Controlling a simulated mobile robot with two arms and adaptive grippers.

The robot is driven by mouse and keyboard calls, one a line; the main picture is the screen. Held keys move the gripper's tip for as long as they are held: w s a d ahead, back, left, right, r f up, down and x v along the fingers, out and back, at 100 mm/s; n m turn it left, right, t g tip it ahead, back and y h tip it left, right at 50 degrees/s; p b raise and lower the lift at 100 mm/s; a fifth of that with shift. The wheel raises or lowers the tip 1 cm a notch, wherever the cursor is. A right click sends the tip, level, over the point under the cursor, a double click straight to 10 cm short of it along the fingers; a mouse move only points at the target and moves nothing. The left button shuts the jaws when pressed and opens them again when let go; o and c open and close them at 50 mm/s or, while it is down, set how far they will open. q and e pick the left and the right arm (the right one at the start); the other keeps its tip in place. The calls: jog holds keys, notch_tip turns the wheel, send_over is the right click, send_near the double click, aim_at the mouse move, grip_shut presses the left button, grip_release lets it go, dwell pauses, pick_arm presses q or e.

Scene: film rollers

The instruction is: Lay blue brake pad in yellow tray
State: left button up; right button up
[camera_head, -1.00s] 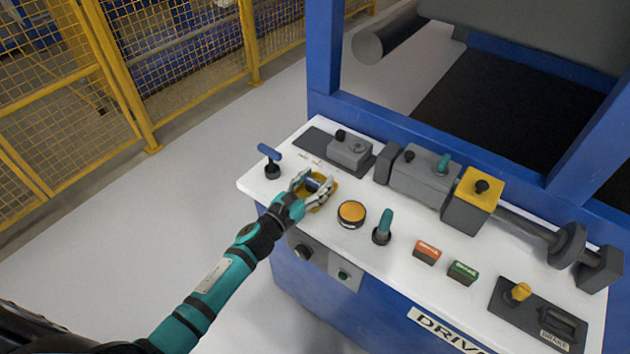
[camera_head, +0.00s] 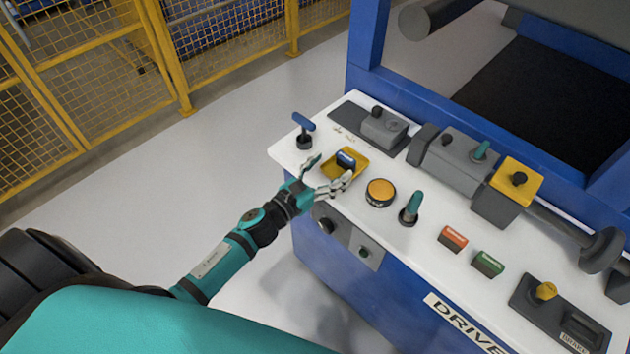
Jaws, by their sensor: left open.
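The blue brake pad (camera_head: 346,159) lies in the yellow tray (camera_head: 355,173) on the white console top, near its left end. My left gripper (camera_head: 332,172) is open, with its fingers spread at the near left side of the tray, and nothing shows between them. One finger overlaps the near edge of the tray in the picture; I cannot tell whether it touches. My right gripper is not in view.
A blue-handled lever (camera_head: 304,128) stands left of the tray. A round orange button (camera_head: 381,192) and a teal-handled lever (camera_head: 410,208) stand to its right. A grey block (camera_head: 383,126) is behind it. Open floor lies left of the console.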

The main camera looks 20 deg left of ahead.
pick_arm(q)
jog(key=v, duration=0.6)
jog(key=s+a+f+n+g+y, duration=0.2)
jog(key=s+f+n, duration=0.2)
jog(key=f+n, duration=0.5)
jog(key=s+a+f+n+g+y, duration=0.1)
jog(key=s+f+n+g+y, duration=0.25)
jog(key=f, duration=0.95)
jog(key=s+a+f+n+g, duration=0.2)
jog(key=s+f+n, duration=0.3)
jog(key=f+n, duration=0.5)
jog(key=s+d+f+n+g, duration=0.1)
jog(key=s+f+n+g, duration=0.3)
jog(key=s, duration=1)
jog(key=s+d+f+n+g, duration=0.1)
jog(key=s+f+n+g, duration=0.3)
jog(key=s+f+n, duration=0.7)
jog(key=s+f, duration=0.1)
jog(key=s, duration=0.2)
jog(key=shift+d+y+b, duration=0.25)
jog(key=shift+y+b, duration=0.1)
